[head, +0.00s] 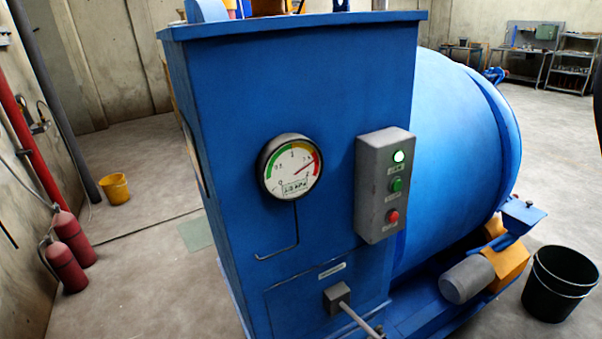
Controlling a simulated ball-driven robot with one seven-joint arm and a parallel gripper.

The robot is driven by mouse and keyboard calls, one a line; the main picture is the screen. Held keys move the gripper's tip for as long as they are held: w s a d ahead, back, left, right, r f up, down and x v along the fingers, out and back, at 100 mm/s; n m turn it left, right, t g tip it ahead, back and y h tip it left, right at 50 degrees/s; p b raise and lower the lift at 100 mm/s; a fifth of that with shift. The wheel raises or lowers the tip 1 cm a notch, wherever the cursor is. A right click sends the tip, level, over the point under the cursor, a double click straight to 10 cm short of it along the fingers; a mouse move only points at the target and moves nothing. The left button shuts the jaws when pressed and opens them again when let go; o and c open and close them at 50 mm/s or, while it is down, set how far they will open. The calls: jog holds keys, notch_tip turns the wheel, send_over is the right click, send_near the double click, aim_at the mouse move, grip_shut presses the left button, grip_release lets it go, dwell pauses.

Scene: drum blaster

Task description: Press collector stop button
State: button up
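A grey control box (383,186) is mounted on the front face of the blue cabinet (230,120), right of the gauge. It carries a lit white-green lamp (398,156) at the top, a green button (396,184) in the middle and a red button (392,216) at the bottom. Labels sit under each; they are too small to read surely. My gripper does not show in the head view.
A round pressure gauge (290,167) is left of the box, its needle toward the red zone. A blue drum (460,150) stands behind right. A black bucket (558,284), yellow bucket (115,188) and red extinguishers (72,237) stand on the floor. Open floor lies left.

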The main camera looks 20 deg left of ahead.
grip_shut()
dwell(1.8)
